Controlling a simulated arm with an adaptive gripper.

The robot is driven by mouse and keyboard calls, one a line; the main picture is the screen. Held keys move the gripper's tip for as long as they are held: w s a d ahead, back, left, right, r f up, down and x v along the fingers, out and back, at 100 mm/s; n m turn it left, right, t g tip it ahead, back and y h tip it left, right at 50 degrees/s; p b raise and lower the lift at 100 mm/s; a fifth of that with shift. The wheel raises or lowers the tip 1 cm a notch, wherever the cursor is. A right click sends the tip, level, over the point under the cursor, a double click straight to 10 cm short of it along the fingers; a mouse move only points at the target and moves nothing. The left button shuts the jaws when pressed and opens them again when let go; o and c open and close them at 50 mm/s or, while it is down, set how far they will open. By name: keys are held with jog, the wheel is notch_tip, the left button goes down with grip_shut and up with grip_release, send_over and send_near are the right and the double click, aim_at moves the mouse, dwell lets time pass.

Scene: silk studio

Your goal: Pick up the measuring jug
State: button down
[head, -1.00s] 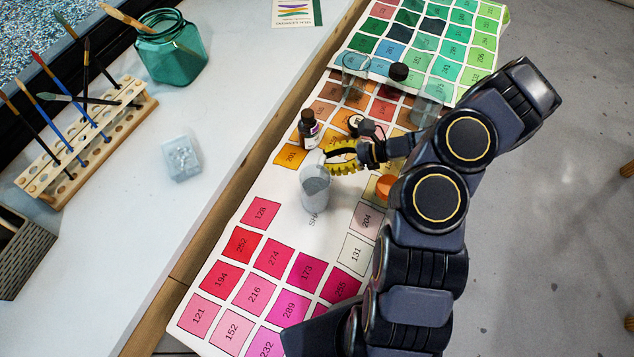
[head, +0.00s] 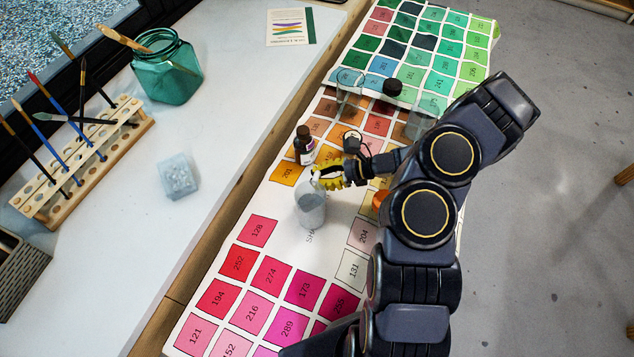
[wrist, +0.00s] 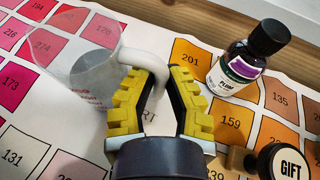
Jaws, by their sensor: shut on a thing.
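The measuring jug (head: 311,210) is a clear, slightly grey cup with a pale handle. It stands on the colour chart, left of my gripper (head: 328,178) in the head view. In the wrist view the jug (wrist: 88,78) is at upper left, with red print on its wall. Its white handle (wrist: 143,60) reaches between the yellow ridged fingers of my gripper (wrist: 158,88), which is shut on it. I cannot tell whether the jug's base still touches the chart.
A dark bottle (head: 304,146) with a purple label stands just beyond my gripper, near a round "GIFT" stamp (wrist: 285,162). The chart's pink end (head: 290,250) is free of objects.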

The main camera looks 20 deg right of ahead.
jog(key=shift+r, duration=0.1)
jog(key=shift+r, duration=1.1)
jog(key=s+a+r, duration=0.2)
jog(key=s+r, duration=0.8)
jog(key=s, duration=0.3)
jog(key=shift+s+a+r, duration=0.15)
jog(key=shift+s+r, duration=0.1)
jog(key=shift+s, duration=0.05)
jog(key=shift+s, duration=0.1)
jog(key=shift+r, duration=0.1)
dwell(0.7)
